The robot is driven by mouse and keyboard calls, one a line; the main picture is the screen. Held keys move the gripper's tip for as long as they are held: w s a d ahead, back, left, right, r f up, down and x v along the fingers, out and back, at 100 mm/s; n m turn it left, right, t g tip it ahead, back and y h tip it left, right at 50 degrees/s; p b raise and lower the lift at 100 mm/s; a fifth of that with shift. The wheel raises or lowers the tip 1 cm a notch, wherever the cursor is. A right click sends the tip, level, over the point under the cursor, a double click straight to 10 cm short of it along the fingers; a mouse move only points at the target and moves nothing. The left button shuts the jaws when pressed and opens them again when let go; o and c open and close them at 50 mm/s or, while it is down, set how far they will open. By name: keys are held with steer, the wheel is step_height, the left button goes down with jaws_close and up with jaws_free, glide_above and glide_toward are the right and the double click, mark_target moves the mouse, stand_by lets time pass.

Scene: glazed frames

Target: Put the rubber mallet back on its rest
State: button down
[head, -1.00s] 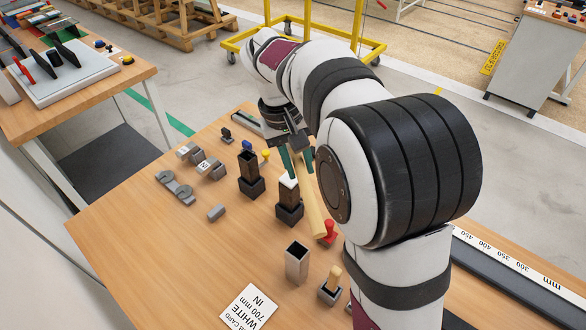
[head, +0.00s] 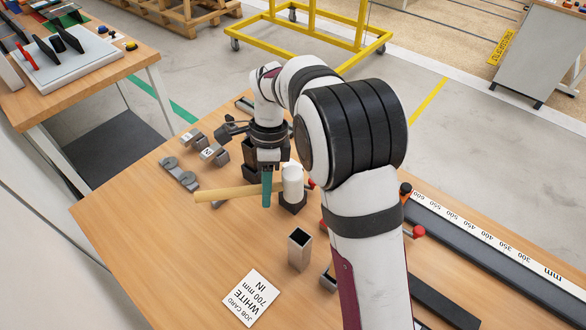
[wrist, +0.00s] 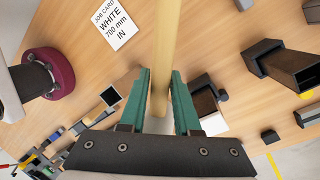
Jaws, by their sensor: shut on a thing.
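My gripper (head: 267,186) has green fingers closed on the mallet's pale wooden handle (head: 225,193). The handle lies roughly level above the table and points left in the head view. A white cylinder (head: 292,181), apparently the mallet's head, shows just right of the fingers, in front of or over a dark square holder (head: 292,204). In the wrist view the handle (wrist: 166,55) runs up from between the fingers (wrist: 158,85), and the head is mostly hidden. A grey piece with two rounded cradles (head: 178,172) sits at the table's left; I cannot tell whether it is the rest.
A grey square tube (head: 300,249) stands open-topped in front. The job card (head: 246,297) lies flat near the front edge. Grey blocks (head: 207,148) sit behind left. A long ruler rail (head: 480,240) with red knobs lies right. The table's left front is clear.

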mark_target(250, 230)
steer(key=w+a+f+m+t+y, duration=0.1)
steer(key=a+f+m, duration=0.3)
steer(key=m, duration=0.5)
steer(key=shift+a+f+m+t+y, duration=0.3)
steer(key=shift+f+t+y, duration=0.15)
steer(key=shift+f, duration=0.45)
steer(key=shift+f, duration=0.1)
steer(key=shift+f, duration=3.75)
steer(key=shift+f, duration=0.1)
steer(key=shift+f, duration=0.4)
steer(key=shift+f, duration=0.1)
